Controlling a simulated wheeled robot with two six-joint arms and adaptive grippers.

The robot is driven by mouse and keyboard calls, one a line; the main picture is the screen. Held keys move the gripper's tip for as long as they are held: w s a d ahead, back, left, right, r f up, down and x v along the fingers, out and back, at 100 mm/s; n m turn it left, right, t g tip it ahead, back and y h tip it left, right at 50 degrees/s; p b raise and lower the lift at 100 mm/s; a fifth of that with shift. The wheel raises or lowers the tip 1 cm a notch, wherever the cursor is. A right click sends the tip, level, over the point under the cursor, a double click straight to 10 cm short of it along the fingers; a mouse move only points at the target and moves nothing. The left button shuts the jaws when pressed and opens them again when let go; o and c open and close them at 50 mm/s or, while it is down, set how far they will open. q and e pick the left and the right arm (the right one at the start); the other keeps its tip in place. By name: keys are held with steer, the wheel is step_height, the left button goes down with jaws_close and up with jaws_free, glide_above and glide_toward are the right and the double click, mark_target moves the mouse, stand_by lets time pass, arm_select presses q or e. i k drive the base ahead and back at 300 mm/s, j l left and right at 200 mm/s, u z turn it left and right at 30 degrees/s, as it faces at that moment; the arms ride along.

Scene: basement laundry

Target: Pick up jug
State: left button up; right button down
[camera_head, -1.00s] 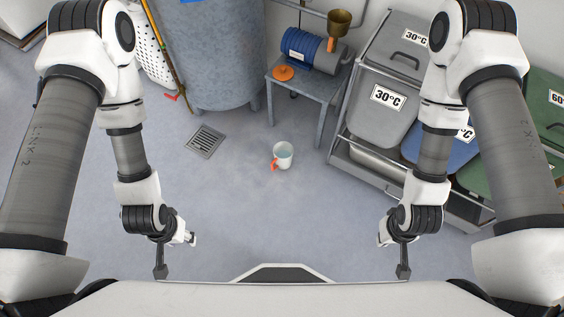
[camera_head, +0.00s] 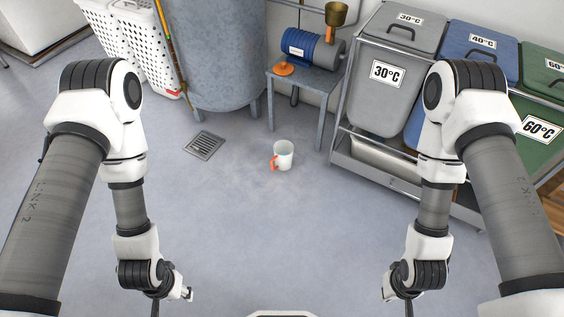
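A small white jug (camera_head: 284,153) with an orange-red handle stands upright on the grey floor, near the picture's middle. Its handle is on its left side, and its open top shows a pale blue inside. My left gripper (camera_head: 172,300) is at the lower left and my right gripper (camera_head: 397,300) at the lower right. Both are well apart from the jug and nearer to me. Both gripper ends are small and partly cut by the bottom edge, so their opening is unclear. Nothing is seen in either.
A floor drain (camera_head: 204,145) lies left of the jug. Behind stand a grey tank (camera_head: 212,55) and a small table (camera_head: 307,84) with a blue motor (camera_head: 310,49). A rack (camera_head: 385,178) of labelled bins stands right. Floor around the jug is clear.

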mark_target(283, 150)
steer(key=i+z, duration=0.3)
steer(key=z, duration=0.15)
steer(key=i+z, duration=0.4)
steer(key=k+j, duration=0.05)
